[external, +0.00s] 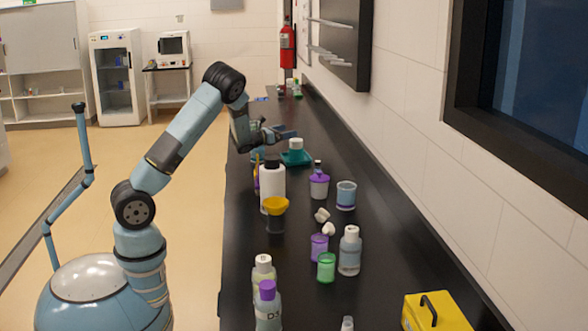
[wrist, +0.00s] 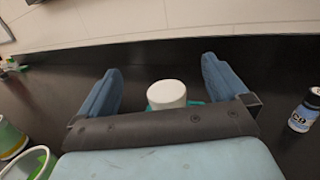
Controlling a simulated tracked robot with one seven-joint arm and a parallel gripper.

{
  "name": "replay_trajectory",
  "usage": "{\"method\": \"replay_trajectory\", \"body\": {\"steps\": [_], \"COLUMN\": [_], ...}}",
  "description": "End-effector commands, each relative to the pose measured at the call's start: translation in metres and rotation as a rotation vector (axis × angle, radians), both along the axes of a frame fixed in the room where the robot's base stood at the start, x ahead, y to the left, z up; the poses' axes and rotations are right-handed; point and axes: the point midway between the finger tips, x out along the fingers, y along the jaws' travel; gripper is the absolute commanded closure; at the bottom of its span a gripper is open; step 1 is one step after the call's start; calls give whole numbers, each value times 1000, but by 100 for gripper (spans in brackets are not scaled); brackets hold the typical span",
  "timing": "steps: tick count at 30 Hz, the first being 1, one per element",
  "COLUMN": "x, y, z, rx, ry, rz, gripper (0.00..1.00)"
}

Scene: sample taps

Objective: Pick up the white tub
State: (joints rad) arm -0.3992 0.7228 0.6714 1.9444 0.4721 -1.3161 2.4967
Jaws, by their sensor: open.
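The white tub (wrist: 167,93) shows in the wrist view as a round white top between my fingers, with its lower part hidden by my gripper's body. In the external view the white tub (external: 296,144) stands at a teal tray or base (external: 295,158) on the black bench; whether it is in or on it I cannot tell. A strip of teal (wrist: 196,103) also shows beside it in the wrist view. My gripper (wrist: 161,68) is open, with one blue finger on each side of the tub and gaps between. In the external view my gripper (external: 283,134) is close by the tub.
A labelled bottle (wrist: 305,110) is right of my gripper in the wrist view. The wall bounds the bench (external: 400,270) on the right.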

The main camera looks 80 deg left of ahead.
Motion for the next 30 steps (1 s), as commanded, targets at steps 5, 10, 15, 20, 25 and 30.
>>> {"method": "replay_trajectory", "body": {"steps": [5,10,15,20,25,30], "x": [4,16,28,33,28,17], "y": [-11,-41,-85,-143,-206,-247], "z": [17,13,10,11,15,17], "rx": [-12,-35,-55,-57,-28,9], "ry": [16,63,124,206,305,382], "rz": [-42,-160,-317,-523,-744,-893], "gripper": [0,0,0,0,0,0]}}
